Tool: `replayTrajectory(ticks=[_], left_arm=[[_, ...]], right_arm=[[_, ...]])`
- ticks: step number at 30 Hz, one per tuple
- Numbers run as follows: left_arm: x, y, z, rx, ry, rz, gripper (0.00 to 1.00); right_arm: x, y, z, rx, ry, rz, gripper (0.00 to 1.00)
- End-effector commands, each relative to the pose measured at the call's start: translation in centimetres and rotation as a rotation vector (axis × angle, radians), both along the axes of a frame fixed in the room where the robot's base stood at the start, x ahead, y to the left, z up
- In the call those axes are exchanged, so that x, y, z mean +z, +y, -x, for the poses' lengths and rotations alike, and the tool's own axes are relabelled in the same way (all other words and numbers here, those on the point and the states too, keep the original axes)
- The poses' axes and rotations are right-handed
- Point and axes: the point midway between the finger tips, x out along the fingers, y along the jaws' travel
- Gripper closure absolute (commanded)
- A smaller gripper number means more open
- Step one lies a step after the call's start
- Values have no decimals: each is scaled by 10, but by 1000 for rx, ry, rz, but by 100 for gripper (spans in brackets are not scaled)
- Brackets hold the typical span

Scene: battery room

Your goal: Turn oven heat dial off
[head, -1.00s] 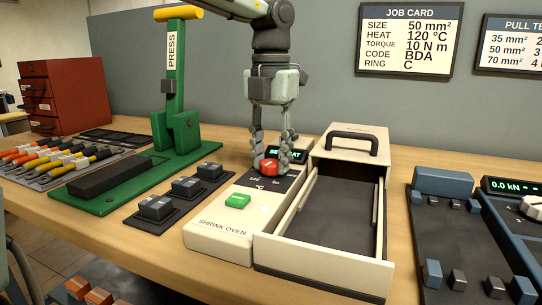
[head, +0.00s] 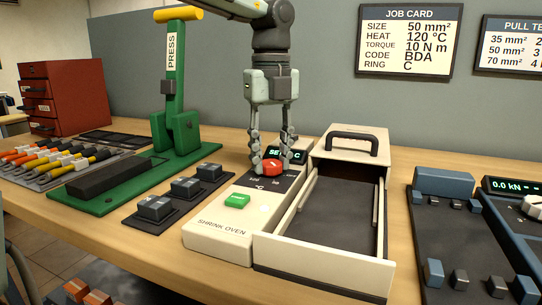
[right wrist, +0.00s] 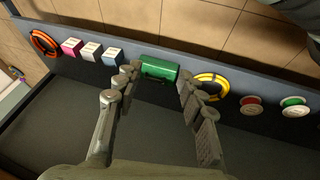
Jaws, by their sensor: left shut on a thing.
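The shrink oven (head: 220,232) is a cream box on the bench, with a green button (head: 237,201) on its sloped front panel. Its red heat dial (head: 272,167) sits higher on the panel, below a small lit display (head: 293,155) that the fingers partly cover. My left gripper (head: 271,165) points straight down, with its fingers shut on the red dial from both sides. The dial's pointer is too small to read. In the right wrist view, my right gripper (right wrist: 158,80) is open with its fingers apart.
The oven's open tray (head: 322,266) sticks out right of the panel. A green press (head: 180,130) stands to the left, with dark blocks (head: 186,186) between. A blue tester (head: 470,240) stands at right.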

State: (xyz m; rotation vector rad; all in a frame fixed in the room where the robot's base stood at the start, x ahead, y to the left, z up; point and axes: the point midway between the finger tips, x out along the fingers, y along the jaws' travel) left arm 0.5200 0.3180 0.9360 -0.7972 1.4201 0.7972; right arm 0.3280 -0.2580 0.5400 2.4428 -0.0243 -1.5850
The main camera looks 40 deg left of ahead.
Motion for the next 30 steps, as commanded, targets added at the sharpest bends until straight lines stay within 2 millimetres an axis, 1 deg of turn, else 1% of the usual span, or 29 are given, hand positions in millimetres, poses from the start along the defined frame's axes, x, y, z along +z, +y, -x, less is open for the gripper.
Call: replayTrajectory(ticks=[21,30], left_arm=[[1,1,-1,675,-4,0,94],[1,1,-1,903,-4,0,94]], right_arm=[[5,17,-20,36,-91,-33,60],[8,20,-27,43,-121,-39,60]])
